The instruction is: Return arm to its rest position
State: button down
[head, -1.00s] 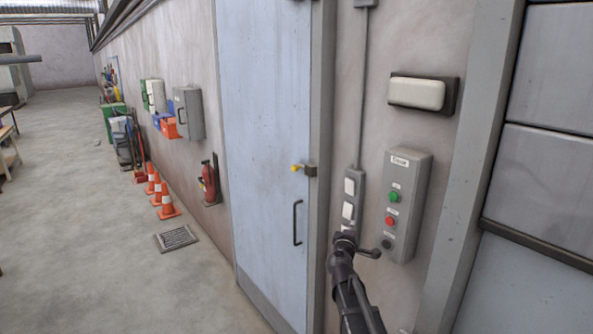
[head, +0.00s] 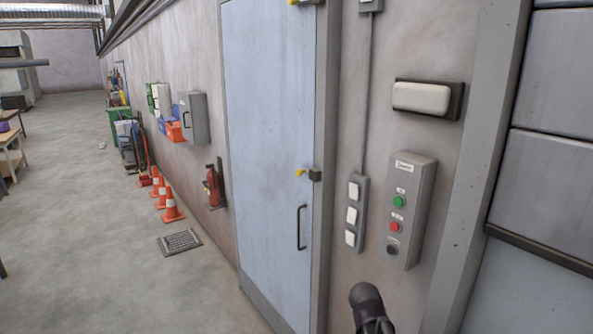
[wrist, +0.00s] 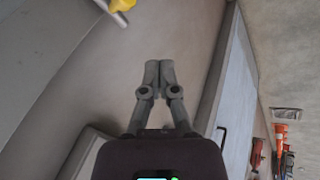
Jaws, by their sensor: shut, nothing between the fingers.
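My gripper (wrist: 158,70) shows in the wrist view with its two fingertips together and nothing between them. It points toward the pale wall and appears clear of it. In the head view, only a dark part of my arm (head: 368,306) shows at the bottom, below the switches and the control box; the gripper itself cannot be made out there.
A blue-grey door (head: 268,140) has a dark handle (head: 301,227) and a yellow-tipped latch (head: 301,172). Right of it are a white switch strip (head: 352,214) and a control box (head: 408,215). The floor at left is largely clear.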

jog(key=s+a+f+g+y, duration=0.2)
jog(key=s+a+g+y, duration=0.1)
jog(key=s+a, duration=0.3)
jog(key=s+y, duration=0.1)
jog(key=s, duration=0.1)
jog(key=shift+s+f, duration=0.15)
jog(key=shift+s, duration=0.25)
jog(key=shift+a, duration=0.1)
dwell(0.5)
